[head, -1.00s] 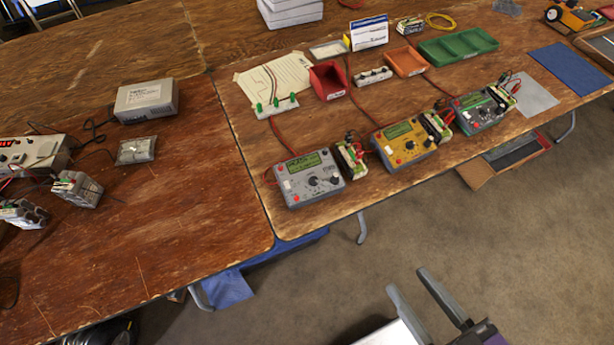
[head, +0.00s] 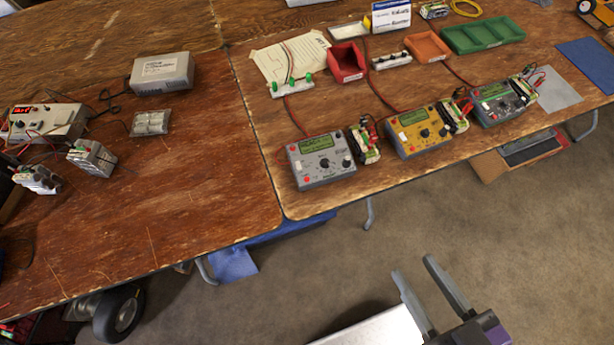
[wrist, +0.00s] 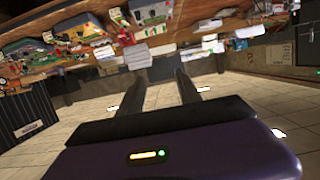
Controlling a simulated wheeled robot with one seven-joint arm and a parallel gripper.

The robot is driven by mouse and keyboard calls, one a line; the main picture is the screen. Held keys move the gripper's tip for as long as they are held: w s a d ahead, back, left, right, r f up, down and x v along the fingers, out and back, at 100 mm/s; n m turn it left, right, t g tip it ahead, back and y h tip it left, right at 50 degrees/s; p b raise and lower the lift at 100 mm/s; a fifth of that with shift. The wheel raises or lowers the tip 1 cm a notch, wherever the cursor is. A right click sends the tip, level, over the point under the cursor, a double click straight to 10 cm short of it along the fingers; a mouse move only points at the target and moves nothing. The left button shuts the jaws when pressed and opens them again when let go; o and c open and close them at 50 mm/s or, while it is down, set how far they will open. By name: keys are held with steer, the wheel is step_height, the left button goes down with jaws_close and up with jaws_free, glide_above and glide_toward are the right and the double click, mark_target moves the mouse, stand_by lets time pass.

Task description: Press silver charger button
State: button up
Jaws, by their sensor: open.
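The silver charger (head: 321,160) is a grey box with a green lit screen, a dark knob and small coloured buttons on its face. It sits near the front edge of the right table, left of the yellow charger (head: 419,130) and the dark grey-green charger (head: 496,103). My gripper (head: 417,270) is open and empty, in front of the table over the floor, well apart from the silver charger. In the wrist view its two dark fingers (wrist: 160,85) are spread, with the tables blurred beyond them.
Battery packs with wires (head: 368,144) stand beside the chargers. Behind are a red bin (head: 347,63), an orange tray (head: 428,46) and a green tray (head: 482,35). A grey power supply (head: 47,122) is on the left table. A wheel (head: 118,313) shows on the floor at lower left.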

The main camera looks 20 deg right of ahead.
jaws_close()
stand_by(1.5)
